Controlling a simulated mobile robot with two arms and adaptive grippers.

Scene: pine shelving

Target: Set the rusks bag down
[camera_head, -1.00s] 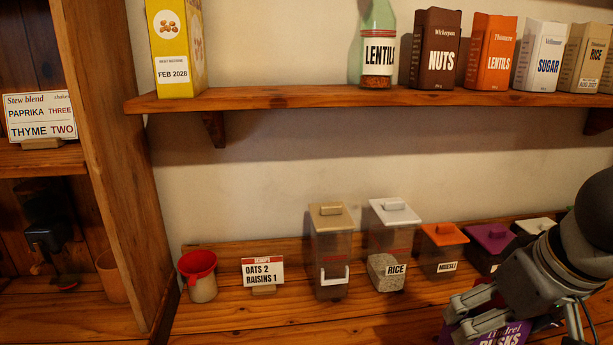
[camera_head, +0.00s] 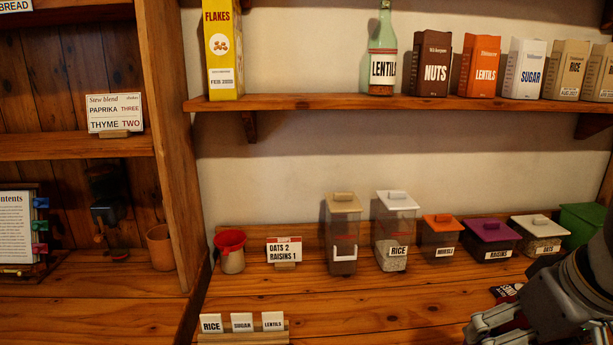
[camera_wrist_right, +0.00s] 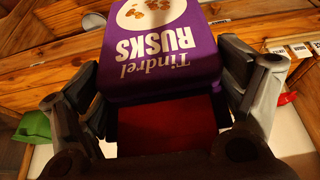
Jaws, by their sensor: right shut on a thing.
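The rusks bag (camera_wrist_right: 160,45) is purple with white "Tindrel RUSKS" lettering. It shows in the right wrist view, between the fingers of my right gripper (camera_wrist_right: 165,95), which is shut on it. A dark red surface (camera_wrist_right: 165,122) shows just below the lettered face. In the head view my right gripper (camera_head: 490,325) is at the lower right edge, over the front of the wooden counter (camera_head: 400,315). The bag cannot be made out there. My left gripper is not in view.
Lidded bins, including rice (camera_head: 395,235), raisins (camera_head: 492,240) and oats (camera_head: 540,235), line the back. A red-rimmed cup (camera_head: 230,255) and a label rack (camera_head: 245,328) stand left. The middle counter is clear.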

